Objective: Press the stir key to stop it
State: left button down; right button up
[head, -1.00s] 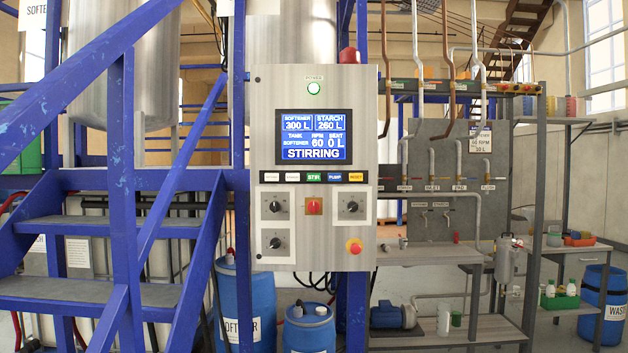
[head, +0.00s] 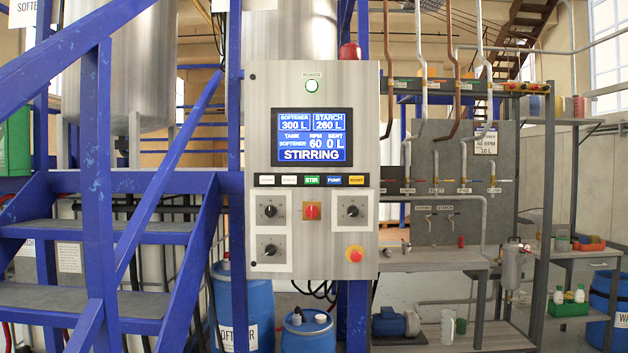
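The grey control panel (head: 360,95) stands upright in front of me near the middle of the head view. Its blue screen (head: 311,137) reads softener 300 L, starch 260 L, tank softener, rpm 60, sent 0 L, and STIRRING. The green stir key (head: 312,180) is in the row of keys under the screen, between a white key (head: 289,180) and the blue pump key (head: 334,180). A yellow key (head: 356,180) ends the row on the right. Neither of my grippers shows in the head view.
Below the keys are several black knobs, a red switch (head: 312,211) and a red emergency button (head: 355,254). Blue stairs (head: 95,200) stand on the left. A bench (head: 435,260) with pipes is on the right. Blue drums (head: 307,333) stand below the panel.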

aim_at(308, 179)
jog(key=i+l, duration=0.2)
jog(key=i, duration=0.3)
jog(key=i+l, duration=0.2)
jog(key=i, duration=0.3)
jog(key=i+l, duration=0.15)
jog(key=i, duration=0.4)
jog(key=i+l, duration=0.2)
jog(key=i, duration=0.3)
jog(key=u, duration=0.05)
